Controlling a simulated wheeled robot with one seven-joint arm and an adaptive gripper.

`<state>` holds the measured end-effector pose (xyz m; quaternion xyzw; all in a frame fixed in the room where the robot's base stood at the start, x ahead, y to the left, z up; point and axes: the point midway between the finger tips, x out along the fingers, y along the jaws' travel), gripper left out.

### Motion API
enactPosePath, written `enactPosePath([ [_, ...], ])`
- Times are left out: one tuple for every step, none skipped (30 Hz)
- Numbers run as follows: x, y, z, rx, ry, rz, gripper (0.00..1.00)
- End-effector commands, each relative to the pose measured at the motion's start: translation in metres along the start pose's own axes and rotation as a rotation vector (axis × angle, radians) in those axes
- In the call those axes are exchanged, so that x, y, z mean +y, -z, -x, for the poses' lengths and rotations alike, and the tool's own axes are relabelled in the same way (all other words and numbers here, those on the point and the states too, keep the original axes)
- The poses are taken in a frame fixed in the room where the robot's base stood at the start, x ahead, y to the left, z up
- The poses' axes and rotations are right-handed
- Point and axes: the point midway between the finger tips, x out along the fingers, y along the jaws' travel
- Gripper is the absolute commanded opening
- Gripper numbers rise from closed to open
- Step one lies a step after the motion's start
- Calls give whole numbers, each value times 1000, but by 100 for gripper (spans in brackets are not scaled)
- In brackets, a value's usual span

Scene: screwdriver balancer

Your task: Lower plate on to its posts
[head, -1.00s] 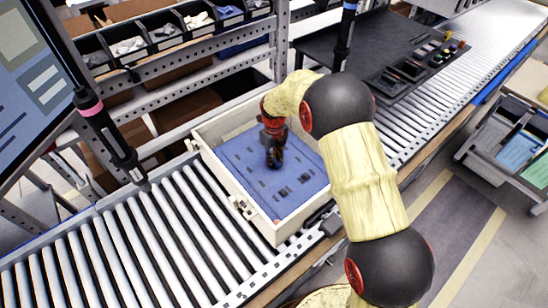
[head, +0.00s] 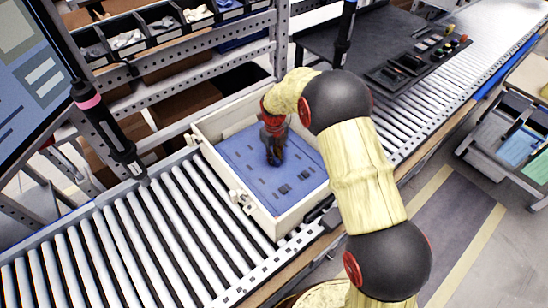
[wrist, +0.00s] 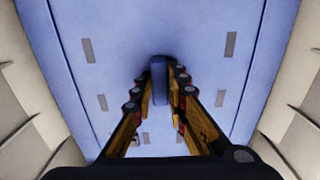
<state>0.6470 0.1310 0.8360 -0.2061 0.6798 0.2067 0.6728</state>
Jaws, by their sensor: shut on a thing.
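The blue plate (head: 258,181) lies inside the walls of an open off-white crate (head: 257,216) on the roller conveyor. It has small dark rectangular slots. My gripper (head: 274,158) is over the plate's middle, pointing down. In the wrist view, my gripper (wrist: 160,88) is shut on the plate's upright blue grip tab (wrist: 158,80). The plate (wrist: 150,28) fills most of that view between the crate walls (wrist: 22,88). The posts are not visible, so I cannot tell whether the plate touches them.
Roller conveyor (head: 130,245) runs to the left of the crate and on to the far right. A hanging screwdriver (head: 108,130) is at the left. A rack with bins (head: 125,42) stands behind. A black panel with trays (head: 345,50) lies beyond the crate.

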Motion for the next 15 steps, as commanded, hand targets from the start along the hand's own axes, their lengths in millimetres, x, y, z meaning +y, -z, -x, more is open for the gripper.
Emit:
enactPosePath([
  [0,-1,0,-2,1,0,0],
  [0,-1,0,-2,1,0,0],
  [0,-1,-1,-2,1,0,0],
  [0,-1,-1,-2,1,0,0],
  [0,-1,-2,-2,1,0,0],
  [0,-1,-2,-2,1,0,0],
  [0,-1,-3,-2,1,0,0],
  [0,-1,-4,-2,1,0,0],
  [0,-1,-4,-2,1,0,0],
  [0,-1,-5,-2,1,0,0],
  [0,-1,-5,-2,1,0,0],
  [0,-1,-6,-2,1,0,0],
  [0,-1,-6,-2,1,0,0],
  [0,-1,-7,-2,1,0,0],
  [0,-1,-7,-2,1,0,0],
])
